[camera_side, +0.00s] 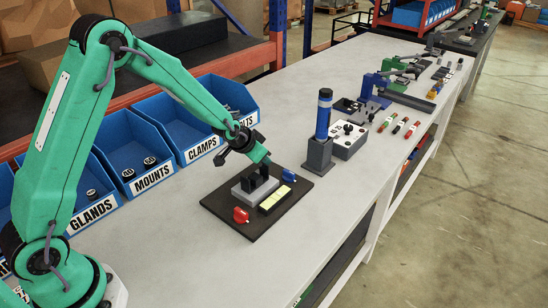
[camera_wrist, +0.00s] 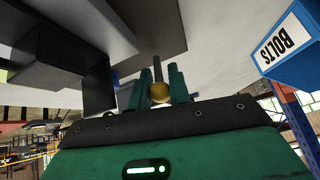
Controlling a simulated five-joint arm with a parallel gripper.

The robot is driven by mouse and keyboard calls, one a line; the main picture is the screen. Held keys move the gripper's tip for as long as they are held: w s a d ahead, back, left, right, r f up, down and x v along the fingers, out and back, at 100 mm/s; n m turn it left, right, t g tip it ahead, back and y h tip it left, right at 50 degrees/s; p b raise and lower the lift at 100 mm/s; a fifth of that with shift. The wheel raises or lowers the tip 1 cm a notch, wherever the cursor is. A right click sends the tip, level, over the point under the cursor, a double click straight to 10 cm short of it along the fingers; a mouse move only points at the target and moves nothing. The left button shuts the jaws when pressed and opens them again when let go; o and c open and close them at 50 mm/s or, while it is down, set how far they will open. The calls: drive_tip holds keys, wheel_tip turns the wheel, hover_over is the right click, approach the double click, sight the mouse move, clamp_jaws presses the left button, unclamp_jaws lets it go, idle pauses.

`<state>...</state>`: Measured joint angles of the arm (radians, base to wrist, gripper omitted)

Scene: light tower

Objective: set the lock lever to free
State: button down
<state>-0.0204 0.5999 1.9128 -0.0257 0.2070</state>
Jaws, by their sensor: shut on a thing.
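A black plate (camera_side: 232,222) lies on the bench and carries a grey block with dark upright parts (camera_side: 258,183). In the wrist view, a thin dark lever (camera_wrist: 157,68) ends in a yellow ball knob (camera_wrist: 160,93); I take it for the lock lever. My gripper (camera_wrist: 158,90) has its two green fingers on either side of the knob, shut on it. In the side view my gripper (camera_side: 265,160) reaches down to the far side of the fixture. The lever cannot be made out there, and its free or locked marking is not readable.
A red part (camera_side: 240,215), a yellow block (camera_side: 274,198) and a blue part (camera_side: 288,175) are on the plate. A blue-and-black cylinder (camera_side: 324,115) stands in a grey holder to the right. Blue bins (camera_side: 205,118) line the back. The bench front is clear.

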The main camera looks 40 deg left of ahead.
drive_tip(key=c, duration=1.3)
unclamp_jaws()
drive_tip(key=shift+d, duration=0.1)
drive_tip(key=shift+c, duration=0.2)
drive_tip(key=shift+w+r+g, duration=0.15)
drive_tip(key=shift+w+g, duration=0.25)
drive_tip(key=shift+g, duration=0.5)
drive_tip(key=shift+w+g, duration=0.35)
drive_tip(key=shift+g, duration=0.55)
drive_tip(key=shift+w+g, duration=0.35)
drive_tip(key=shift+g, duration=0.45)
drive_tip(key=shift+w+g, duration=0.35)
drive_tip(key=shift+g, duration=0.45)
drive_tip(key=shift+w+g, duration=0.1)
drive_tip(key=shift+g, duration=0.3)
